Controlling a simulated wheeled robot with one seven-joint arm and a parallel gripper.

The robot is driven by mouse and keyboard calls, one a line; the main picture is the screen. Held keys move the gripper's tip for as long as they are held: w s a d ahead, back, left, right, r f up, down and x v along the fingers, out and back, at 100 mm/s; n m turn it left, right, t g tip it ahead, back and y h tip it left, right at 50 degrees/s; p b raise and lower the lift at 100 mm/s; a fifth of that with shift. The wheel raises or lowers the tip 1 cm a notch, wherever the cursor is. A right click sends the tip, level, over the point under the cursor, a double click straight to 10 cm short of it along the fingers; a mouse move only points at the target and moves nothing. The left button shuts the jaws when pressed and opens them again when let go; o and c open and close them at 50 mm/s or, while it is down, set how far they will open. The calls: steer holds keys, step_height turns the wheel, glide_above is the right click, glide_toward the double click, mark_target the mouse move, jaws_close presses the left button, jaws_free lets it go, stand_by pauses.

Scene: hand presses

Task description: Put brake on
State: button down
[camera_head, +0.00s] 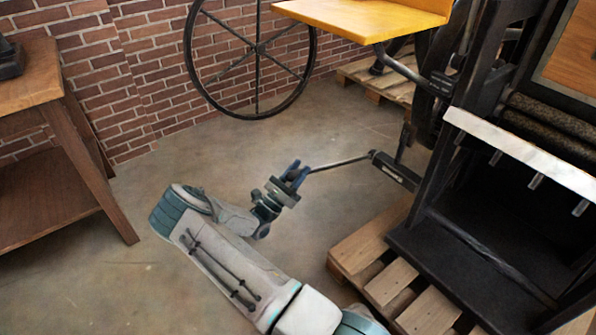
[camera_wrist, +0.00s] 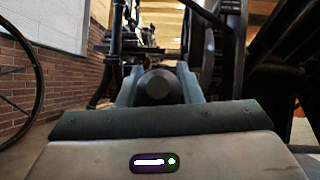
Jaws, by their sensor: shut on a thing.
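The brake shows in the head view as a thin metal rod (camera_head: 340,163) running from a dark block (camera_head: 394,171) on the black press (camera_head: 450,190). My gripper (camera_head: 293,172) is at the rod's left, free end, with its jaws shut on that end. In the wrist view my gripper (camera_wrist: 157,88) has its two fingers on either side of a dark round end of the lever (camera_wrist: 156,86). The fingers hide part of the lever's end. The rod slopes slightly up from my gripper to the block.
A wooden pallet (camera_head: 375,262) lies under the press. A yellow board (camera_head: 365,18) juts out above, with a large spoked wheel (camera_head: 258,48) behind. A wooden table (camera_head: 45,80) stands at the left. The floor between table and press is clear around my arm.

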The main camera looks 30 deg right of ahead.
steer(key=shift+s+f, duration=0.15)
steer(key=shift+f, duration=0.25)
steer(key=c, duration=1)
jaws_free()
steer(key=shift+f, duration=0.1)
steer(key=p+v, duration=0.2)
steer(key=v, duration=1.1)
steer(key=shift+s+a, duration=0.1)
steer(key=shift+a, duration=0.3)
